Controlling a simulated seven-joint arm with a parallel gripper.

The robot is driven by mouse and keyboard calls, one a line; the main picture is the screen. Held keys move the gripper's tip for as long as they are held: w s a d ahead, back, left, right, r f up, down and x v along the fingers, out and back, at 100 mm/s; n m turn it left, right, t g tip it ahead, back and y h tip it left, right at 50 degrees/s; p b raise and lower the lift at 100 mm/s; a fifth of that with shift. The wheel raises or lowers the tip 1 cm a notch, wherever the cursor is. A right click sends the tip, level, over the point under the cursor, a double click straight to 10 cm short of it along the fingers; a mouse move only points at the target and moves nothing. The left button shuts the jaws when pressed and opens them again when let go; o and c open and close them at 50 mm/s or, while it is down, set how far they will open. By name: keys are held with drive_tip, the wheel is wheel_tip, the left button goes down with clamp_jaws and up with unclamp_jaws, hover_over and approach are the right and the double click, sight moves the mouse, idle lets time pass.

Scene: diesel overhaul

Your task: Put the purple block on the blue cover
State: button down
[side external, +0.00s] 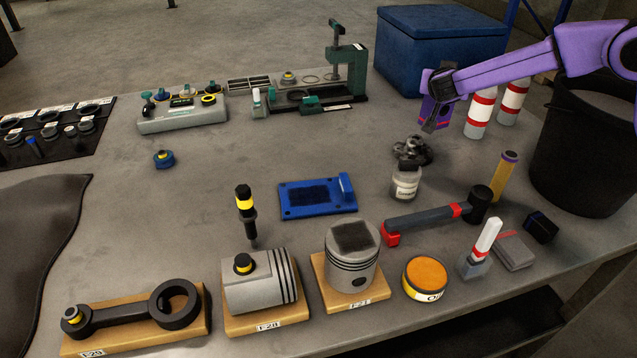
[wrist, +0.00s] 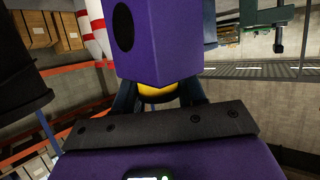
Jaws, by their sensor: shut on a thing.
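In the wrist view, a purple block (wrist: 165,40) with a black round spot is held between the dark fingers of my gripper (wrist: 160,95). A yellow part shows just below the block, between the fingers. In the side view, my gripper (side external: 433,112) is at the right, above the table and in front of the blue box; block and hand are hard to tell apart there. A flat blue cover (side external: 292,210) with a dark pad and an upright tab lies mid-table, left of my gripper and apart from it.
A white jar (side external: 405,187) with a dark lumpy thing above it stands below my gripper. A hammer (side external: 425,217) lies nearby. Red-white bottles (side external: 480,115) and a black bin (side external: 580,150) are right.

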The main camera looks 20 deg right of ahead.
drive_tip(key=s+a+n+t+y, duration=0.1)
drive_tip(key=s+a+n+y, duration=0.35)
drive_tip(key=a, duration=0.35)
drive_tip(key=s+a+r+n+y, duration=0.1)
drive_tip(key=s+a+n+y, duration=0.3)
drive_tip(key=a, duration=0.4)
drive_tip(key=s+a+n+t+y, duration=0.1)
drive_tip(key=s+a+n+y, duration=0.25)
drive_tip(key=s+a, duration=0.35)
drive_tip(key=w+a+f, duration=0.8)
drive_tip(key=w+f, duration=0.4)
drive_tip(key=shift+w+a+f+m+y, duration=0.25)
drive_tip(key=shift+a+f+m+y, duration=0.05)
drive_tip(key=shift+a+f, duration=0.1)
drive_tip(key=shift+f, duration=0.15)
drive_tip(key=c, duration=0.7)
unclamp_jaws()
drive_tip(key=shift+o, duration=0.2)
